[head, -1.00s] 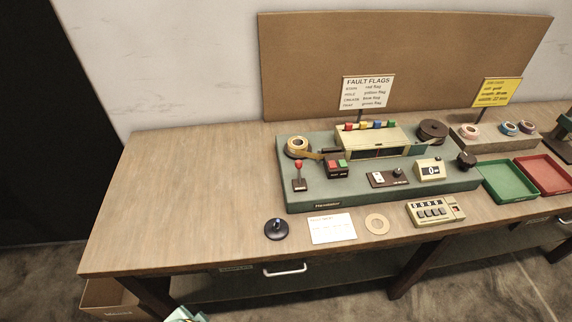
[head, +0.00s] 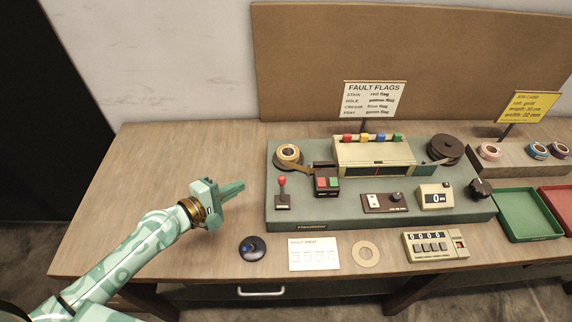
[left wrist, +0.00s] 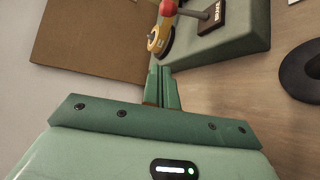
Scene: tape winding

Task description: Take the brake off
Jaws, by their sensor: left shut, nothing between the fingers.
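The brake lever (head: 282,190) has a red knob on a thin stalk and stands on a dark plate at the front left of the green winding machine (head: 340,210). In the left wrist view the red-knobbed lever (left wrist: 196,12) shows at the top, beyond the fingers. My left gripper (head: 238,188) is shut and empty, left of the machine and apart from the lever, with its fingers pointing toward it. In the left wrist view the shut fingers (left wrist: 163,85) lie side by side. My right gripper is not in view.
The table's left part (head: 130,190) is clear.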

